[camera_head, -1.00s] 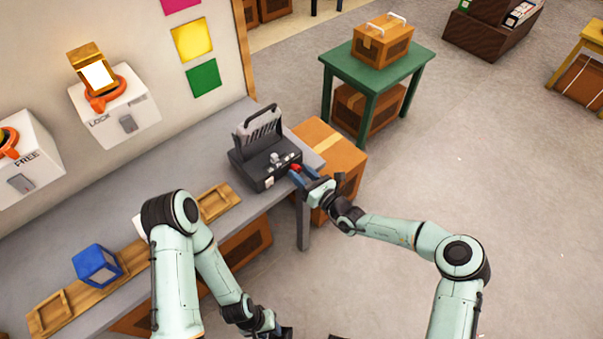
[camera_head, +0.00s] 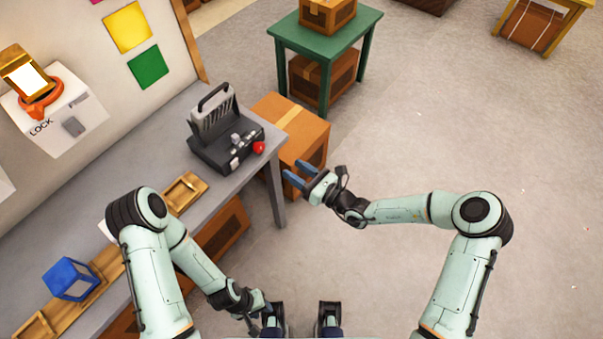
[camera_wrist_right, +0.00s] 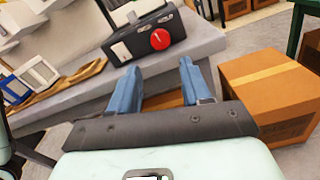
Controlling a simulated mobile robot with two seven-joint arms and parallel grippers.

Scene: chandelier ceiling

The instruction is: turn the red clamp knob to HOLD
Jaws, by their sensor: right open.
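The red knob (camera_head: 258,148) sits on the side of a black device (camera_head: 227,140) with a handle, at the bench's right end. In the right wrist view the knob (camera_wrist_right: 160,39) is round, with a small pale mark; no HOLD label is readable. My right gripper (camera_head: 295,173) is open and empty, to the right of the knob and apart from it. Its two blue fingers (camera_wrist_right: 158,70) show below the knob in the wrist view, with a gap between them. My left gripper (camera_head: 262,314) is low near the bottom edge, away from the device; its fingers are unclear.
The grey bench (camera_head: 150,190) carries wooden trays (camera_head: 184,192) and a blue box (camera_head: 70,278). A cardboard box (camera_head: 295,130) stands on the floor beyond the bench end. A wall unit (camera_head: 60,115) reads LOCK.

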